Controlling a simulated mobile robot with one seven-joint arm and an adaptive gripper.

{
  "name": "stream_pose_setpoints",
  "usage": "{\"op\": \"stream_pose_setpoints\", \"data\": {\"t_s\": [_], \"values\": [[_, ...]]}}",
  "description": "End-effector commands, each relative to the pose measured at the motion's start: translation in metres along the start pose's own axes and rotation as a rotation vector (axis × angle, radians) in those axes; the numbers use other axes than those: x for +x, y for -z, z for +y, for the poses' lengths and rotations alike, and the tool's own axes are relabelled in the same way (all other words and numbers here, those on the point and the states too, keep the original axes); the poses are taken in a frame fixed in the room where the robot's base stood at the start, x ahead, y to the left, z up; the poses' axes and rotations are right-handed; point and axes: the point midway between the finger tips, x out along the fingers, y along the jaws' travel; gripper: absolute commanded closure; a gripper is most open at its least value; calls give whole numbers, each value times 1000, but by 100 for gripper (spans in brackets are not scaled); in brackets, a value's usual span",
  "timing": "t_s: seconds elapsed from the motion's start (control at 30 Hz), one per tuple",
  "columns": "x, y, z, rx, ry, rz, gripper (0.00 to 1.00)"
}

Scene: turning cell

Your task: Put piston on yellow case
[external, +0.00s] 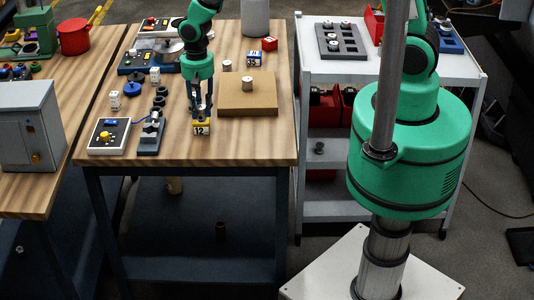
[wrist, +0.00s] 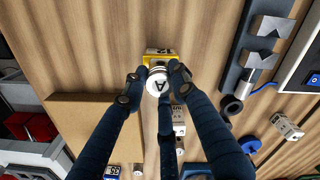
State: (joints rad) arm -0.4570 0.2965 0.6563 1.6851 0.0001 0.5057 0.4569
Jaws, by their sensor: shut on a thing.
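The piston (wrist: 158,82) is a short pale cylinder with a letter A on its end, seen in the wrist view between my fingertips. My gripper (wrist: 156,76) is shut on it. The yellow case (wrist: 159,52) is a small block directly beyond the piston, partly covered by it. In the external view the yellow case (external: 201,128) stands near the table's front edge with a white face marked 12, right below my gripper (external: 201,112). The fingers mostly hide the piston there. I cannot tell whether the piston touches the case.
A brown box (external: 248,95) with a pale cylinder (external: 247,83) on top stands to the right. A grey V-block fixture (external: 150,135) and a white control box (external: 109,137) stand to the left. Bare wood lies in front of the box.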

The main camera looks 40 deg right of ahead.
Motion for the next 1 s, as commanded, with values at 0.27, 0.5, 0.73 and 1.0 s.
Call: {"op": "stream_pose_setpoints", "data": {"t_s": [0.27, 0.5, 0.73, 1.0], "values": [[6, 1, 0, 0, 1, 2, 100], [9, 1, 0, 0, 1, 2, 100], [9, 1, 0, 0, 1, 2, 54], [8, 1, 0, 0, 1, 2, 54]]}}
